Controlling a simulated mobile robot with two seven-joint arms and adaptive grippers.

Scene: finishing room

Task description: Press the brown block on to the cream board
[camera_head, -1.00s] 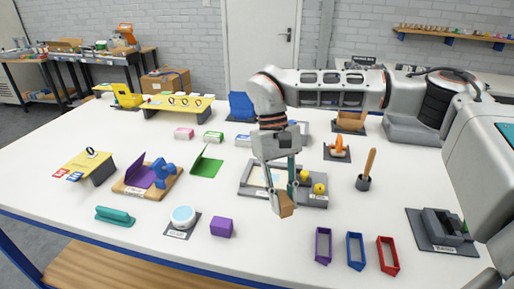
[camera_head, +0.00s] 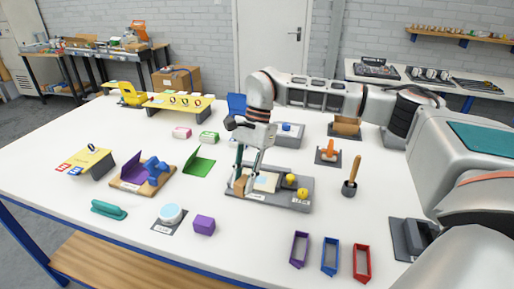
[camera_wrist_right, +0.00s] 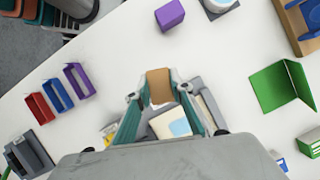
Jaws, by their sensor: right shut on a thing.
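The brown block (camera_head: 239,186) is held between the fingertips of my right gripper (camera_head: 246,174), which points down over the left end of a grey fixture (camera_head: 293,203). In the right wrist view the brown block (camera_wrist_right: 158,86) sits between the teal-lined fingers. The cream board (camera_head: 266,182), with a pale blue patch, lies in the fixture just right of the block. It also shows in the right wrist view (camera_wrist_right: 158,126), partly hidden by the gripper. The gap between block and board is hard to judge. My left gripper is out of view.
Yellow knobs (camera_head: 303,193) stand at the fixture's right end. A purple cube (camera_head: 204,225), a white round pad (camera_head: 171,214) and a teal handle (camera_head: 108,209) lie in front. A wooden-handled tool (camera_head: 351,178) stands right. The table front between cube and purple frame (camera_head: 299,249) is clear.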

